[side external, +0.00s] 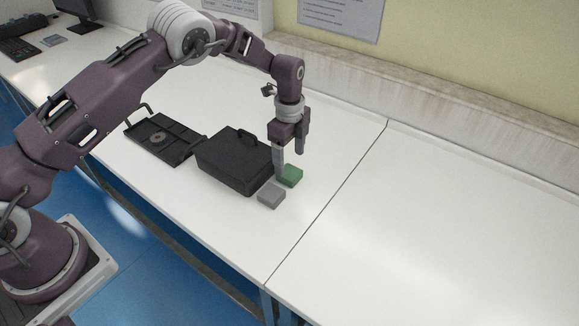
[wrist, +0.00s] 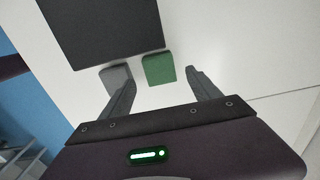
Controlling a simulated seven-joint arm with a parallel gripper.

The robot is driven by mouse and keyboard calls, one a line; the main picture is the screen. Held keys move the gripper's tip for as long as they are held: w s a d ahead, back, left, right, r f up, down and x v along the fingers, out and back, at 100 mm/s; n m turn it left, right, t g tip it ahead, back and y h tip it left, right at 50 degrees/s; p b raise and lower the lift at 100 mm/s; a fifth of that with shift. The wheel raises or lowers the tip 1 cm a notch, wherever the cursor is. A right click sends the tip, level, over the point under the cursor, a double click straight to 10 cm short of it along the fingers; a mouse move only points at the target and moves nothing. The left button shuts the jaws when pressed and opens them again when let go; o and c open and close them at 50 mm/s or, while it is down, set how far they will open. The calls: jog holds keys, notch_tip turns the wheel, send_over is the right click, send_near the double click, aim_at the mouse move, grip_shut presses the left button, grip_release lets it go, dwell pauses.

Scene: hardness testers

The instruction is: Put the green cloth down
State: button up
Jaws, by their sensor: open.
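The green cloth (side external: 291,176) is a small folded block lying on the white table, just right of the black case. It also shows in the wrist view (wrist: 158,69), ahead of the space between my fingers. My gripper (side external: 290,164) is open and empty, pointing down close to the cloth. In the side view one finger overlaps the cloth's left edge; I cannot tell if it touches. In the wrist view both fingers (wrist: 161,82) are spread apart with the cloth between their lines.
A grey block (side external: 271,195) lies just in front of the cloth. A black case (side external: 233,161) stands to the left, with a black tray (side external: 160,139) beyond it. The white table (side external: 430,220) is clear to the right. A wall ledge runs along the back.

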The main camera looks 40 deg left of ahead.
notch_tip(320, 180, up, 8)
jog(key=shift+f, duration=0.15)
notch_tip(320, 180, up, 13)
jog(key=n+t, duration=0.1)
jog(key=n, duration=0.4)
send_over(289, 172)
jog(key=s+a, duration=0.2)
jog(key=s, duration=0.3)
jog(key=s+a+r+n+t, duration=0.15)
jog(key=s+r+n, duration=0.35)
jog(key=s+r, duration=0.5)
jog(key=s+a+f+n+t, duration=0.1)
jog(key=s+n+t, duration=0.2)
jog(key=s, duration=1.9)
jog(key=n, duration=0.5)
jog(key=shift+f, duration=0.35)
jog(key=shift+o, duration=0.5)
jog(key=shift+w, duration=0.1)
